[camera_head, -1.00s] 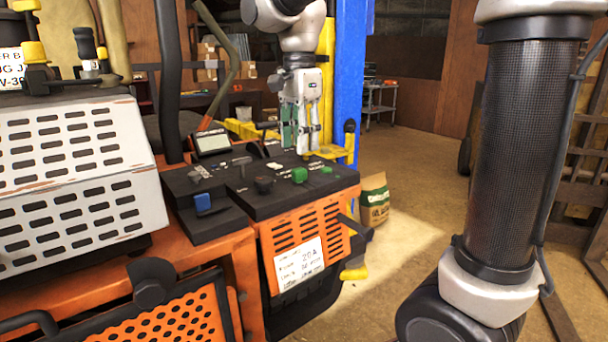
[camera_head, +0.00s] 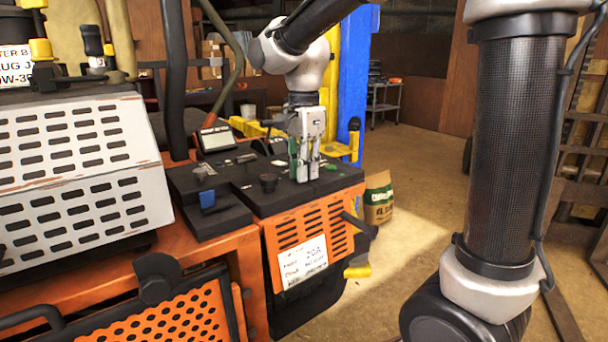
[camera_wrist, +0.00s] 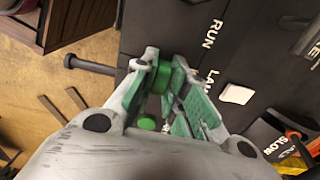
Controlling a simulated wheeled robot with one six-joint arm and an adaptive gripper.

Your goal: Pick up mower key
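My gripper (camera_head: 303,175) points down just above the black control panel (camera_head: 232,195) of the orange machine. Its fingers, with green pads, stand apart. In the wrist view, my gripper (camera_wrist: 178,88) has a green knob-like piece (camera_wrist: 178,74) at its fingertips, between or right beside them; I cannot tell if they touch it. I cannot tell for certain that this piece is the mower key. A second, smaller green piece (camera_wrist: 147,123) shows between the finger links.
A blue post (camera_head: 357,85) stands behind.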

